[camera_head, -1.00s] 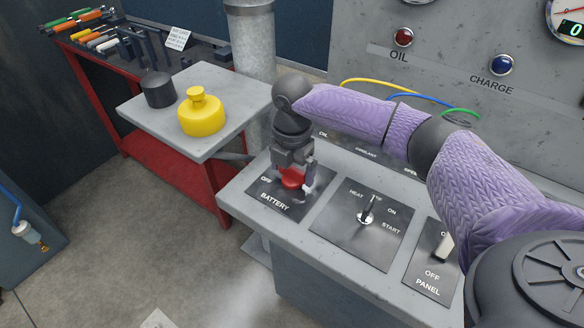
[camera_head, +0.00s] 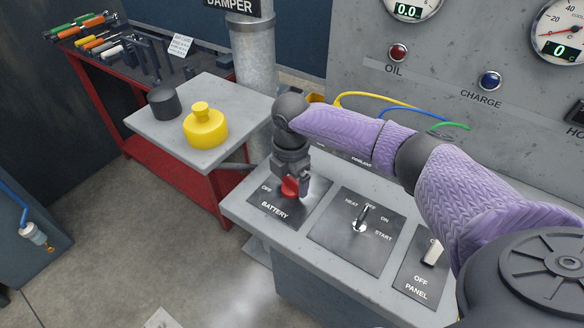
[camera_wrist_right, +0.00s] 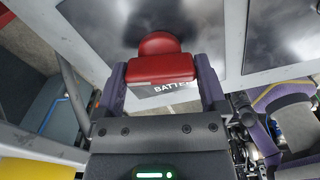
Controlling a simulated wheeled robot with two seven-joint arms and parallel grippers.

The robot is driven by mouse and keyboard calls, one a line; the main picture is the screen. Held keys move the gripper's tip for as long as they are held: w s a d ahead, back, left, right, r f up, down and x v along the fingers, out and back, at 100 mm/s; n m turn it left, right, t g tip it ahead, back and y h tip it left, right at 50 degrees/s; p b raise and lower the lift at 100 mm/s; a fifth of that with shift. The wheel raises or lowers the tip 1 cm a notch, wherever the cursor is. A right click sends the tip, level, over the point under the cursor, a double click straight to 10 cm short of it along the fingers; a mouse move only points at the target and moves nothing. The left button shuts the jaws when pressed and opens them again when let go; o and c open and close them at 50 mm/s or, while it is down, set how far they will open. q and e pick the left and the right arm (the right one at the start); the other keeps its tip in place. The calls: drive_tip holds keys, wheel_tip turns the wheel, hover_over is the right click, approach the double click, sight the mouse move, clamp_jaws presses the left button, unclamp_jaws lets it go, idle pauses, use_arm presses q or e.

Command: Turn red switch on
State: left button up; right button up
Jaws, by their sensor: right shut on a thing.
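The red switch (camera_head: 290,187) sits on the BATTERY plate (camera_head: 268,203) at the left end of the grey control panel. My right gripper (camera_head: 297,188) is over it from above, shut on its handle. In the right wrist view the red switch (camera_wrist_right: 162,66) lies between the two fingers of the right gripper (camera_wrist_right: 163,82). The gripper hides part of the plate, so only OFF shows to the left of the switch. My left gripper is not in view.
A HEAT/START key switch (camera_head: 361,222) and a white PANEL switch (camera_head: 433,252) are to the right. A grey side table with a yellow cap (camera_head: 205,127) and a black cylinder (camera_head: 164,101) stands at the left. Gauges are on the wall panel behind.

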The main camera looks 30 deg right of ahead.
drive_tip(key=m+p, duration=0.2)
drive_tip(key=p, duration=0.1)
drive_tip(key=shift+r+m, duration=0.3)
drive_tip(key=shift+m, duration=0.1)
drive_tip(key=m+p, duration=0.2)
drive_tip(key=m, duration=0.1)
drive_tip(key=shift+f+m+p, duration=0.1)
drive_tip(key=shift+m+p, duration=0.2)
drive_tip(key=shift+p, duration=0.1)
drive_tip(key=m+p, duration=0.2)
drive_tip(key=m, duration=0.1)
drive_tip(key=shift+m, duration=0.3)
drive_tip(key=m+p, duration=0.1)
drive_tip(key=m, duration=0.2)
drive_tip(key=shift+f, duration=0.1)
drive_tip(key=shift+m, duration=0.8)
drive_tip(key=shift+p, duration=0.35)
drive_tip(key=shift+m, duration=0.4)
